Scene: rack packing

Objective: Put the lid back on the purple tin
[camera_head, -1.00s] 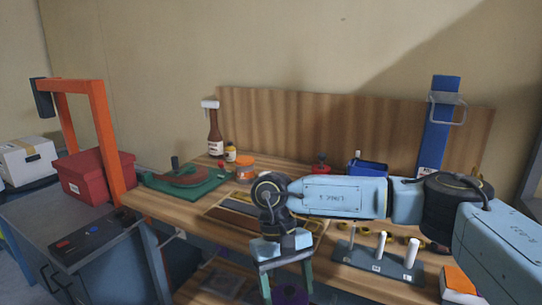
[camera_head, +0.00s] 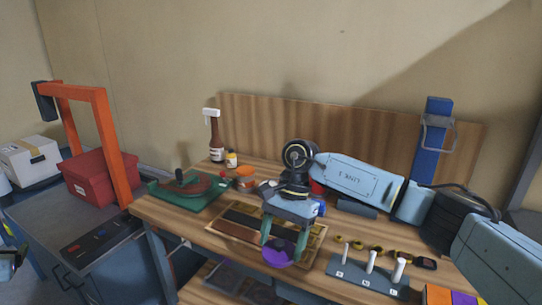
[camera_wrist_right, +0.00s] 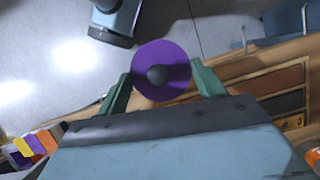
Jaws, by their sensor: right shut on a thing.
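My right gripper (camera_head: 282,246) is shut on a round purple lid (camera_head: 279,254), held at the front edge of the wooden workbench. In the right wrist view the lid (camera_wrist_right: 175,60) is a flat purple disc with a dark round knob at its middle, between my two green fingers (camera_wrist_right: 162,84). Floor shows beyond it there. I cannot make out the purple tin in either view. A dark piece with a green tip (camera_head: 12,258) at the left edge of the head view looks like part of my left gripper; its jaws cannot be read.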

